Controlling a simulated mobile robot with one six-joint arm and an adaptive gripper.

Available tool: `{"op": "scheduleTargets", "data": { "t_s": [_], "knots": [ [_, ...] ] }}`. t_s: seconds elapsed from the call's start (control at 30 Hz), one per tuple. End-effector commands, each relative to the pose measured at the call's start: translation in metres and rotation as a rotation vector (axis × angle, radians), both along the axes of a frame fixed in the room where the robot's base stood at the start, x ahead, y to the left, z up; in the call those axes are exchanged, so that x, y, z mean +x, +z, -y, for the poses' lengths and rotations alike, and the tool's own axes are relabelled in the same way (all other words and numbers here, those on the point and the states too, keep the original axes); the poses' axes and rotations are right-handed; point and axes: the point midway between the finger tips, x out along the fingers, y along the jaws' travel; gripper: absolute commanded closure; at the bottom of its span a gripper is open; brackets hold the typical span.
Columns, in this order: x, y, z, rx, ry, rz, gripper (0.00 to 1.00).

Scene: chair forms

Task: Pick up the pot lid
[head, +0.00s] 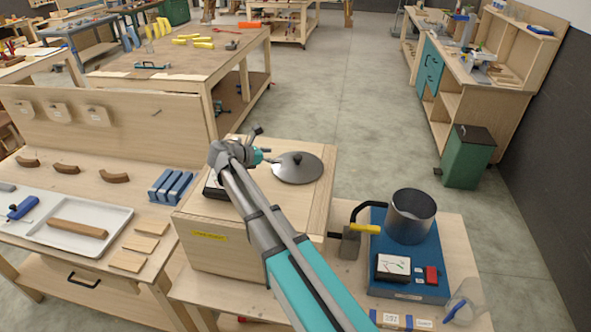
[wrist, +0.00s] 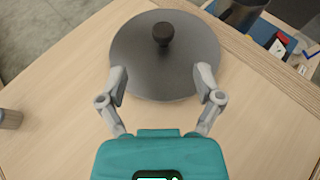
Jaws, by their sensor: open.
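The pot lid (head: 297,168) is a round grey disc with a dark knob. It lies flat on top of the wooden box (head: 205,208). In the wrist view the lid (wrist: 140,68) fills the upper middle, with its black knob (wrist: 163,34) near the top. My gripper (wrist: 160,78) is open, its two fingers spread over the near part of the lid, left and right. The knob lies beyond the fingertips and nothing is between them. In the head view my gripper (head: 262,156) is just left of the lid. I cannot tell its height above the lid.
A blue device with a grey metal pot (head: 410,216) and a yellow-handled tool (head: 364,229) stand right of the box. The box top around the lid is mostly clear.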

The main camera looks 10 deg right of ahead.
Motion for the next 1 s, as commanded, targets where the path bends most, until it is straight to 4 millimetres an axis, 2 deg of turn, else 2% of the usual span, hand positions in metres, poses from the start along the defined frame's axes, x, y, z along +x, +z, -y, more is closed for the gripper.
{"op": "scheduleTargets", "data": {
  "t_s": [0.03,0.23,0.77,1.0],
  "knots": [
    [0.003,-0.006,0.007,0.000,-0.001,0.000,0.16],
    [0.011,-0.014,0.026,-0.001,-0.001,-0.001,0.16],
    [0.014,-0.015,0.034,0.000,-0.001,0.000,0.16],
    [0.020,-0.026,0.052,0.000,-0.003,0.000,0.16]
  ]
}}
